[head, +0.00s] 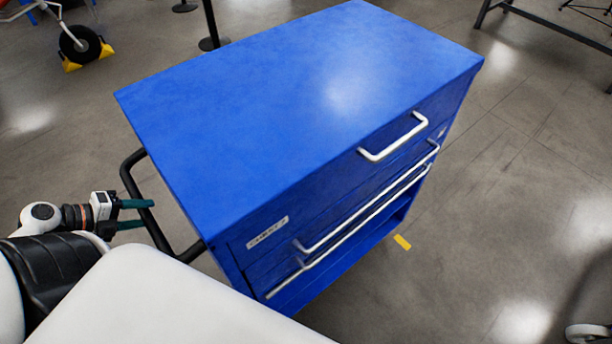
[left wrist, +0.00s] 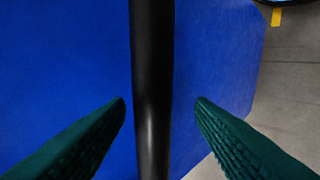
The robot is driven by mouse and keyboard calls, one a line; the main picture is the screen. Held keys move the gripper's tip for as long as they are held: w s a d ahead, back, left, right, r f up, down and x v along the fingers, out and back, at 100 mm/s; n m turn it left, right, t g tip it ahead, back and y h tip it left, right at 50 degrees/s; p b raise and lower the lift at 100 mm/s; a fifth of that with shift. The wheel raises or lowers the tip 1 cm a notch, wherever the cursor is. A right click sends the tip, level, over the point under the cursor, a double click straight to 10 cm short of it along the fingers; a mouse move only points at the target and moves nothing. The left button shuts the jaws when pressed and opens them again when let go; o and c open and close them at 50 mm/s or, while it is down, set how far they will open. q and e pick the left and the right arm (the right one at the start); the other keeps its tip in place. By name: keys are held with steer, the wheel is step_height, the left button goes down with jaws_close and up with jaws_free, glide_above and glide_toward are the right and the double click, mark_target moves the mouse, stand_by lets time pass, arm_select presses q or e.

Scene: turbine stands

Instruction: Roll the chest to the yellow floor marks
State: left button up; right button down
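The blue chest (head: 300,100) stands in the middle of the head view, its white-handled drawers facing the lower right. A black push handle (head: 133,180) sticks out from its left side. My left gripper (head: 147,213) is at this handle. In the left wrist view the black bar (left wrist: 152,90) runs upright between the two green fingers (left wrist: 160,102), with a gap on each side, so the gripper is open around it. A yellow floor mark (head: 402,242) lies just right of the chest's drawer side. My right gripper is not in view.
A wheel with yellow chocks (head: 80,50) stands at the upper left. A black post (head: 211,25) stands behind the chest. A dark metal frame (head: 550,22) is at the upper right, and a wheeled base (head: 588,333) at the lower right. The floor right of the chest is clear.

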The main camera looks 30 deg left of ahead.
arm_select(q)
steer(key=shift+o, duration=0.8)
steer(key=shift+w+r, duration=0.1)
steer(key=shift+w, duration=0.15)
steer(key=shift+r, duration=0.1)
steer(key=p+v, duration=0.2)
steer(key=v, duration=0.5)
steer(key=shift+p, duration=0.3)
